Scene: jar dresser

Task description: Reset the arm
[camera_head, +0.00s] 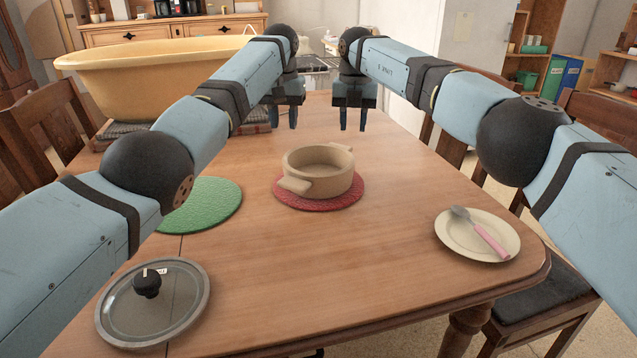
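My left gripper (283,117) hangs over the far part of the table, fingers pointing down, with a gap between them and nothing held. My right gripper (352,120) hangs just to its right, also fingers down, apart and empty. Both arms reach forward from the near corners. Neither gripper touches the beige pot (318,170), which stands open, without a lid, on a red mat (345,201) in the middle of the table, nearer than both grippers.
A glass lid (180,307) lies at the near left. A green mat (212,205) lies partly behind my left arm. A plate (455,236) with a pink-handled utensil (490,240) sits at the right. A large yellow tub (150,75) stands at the back left. Chairs surround the wooden table (300,270).

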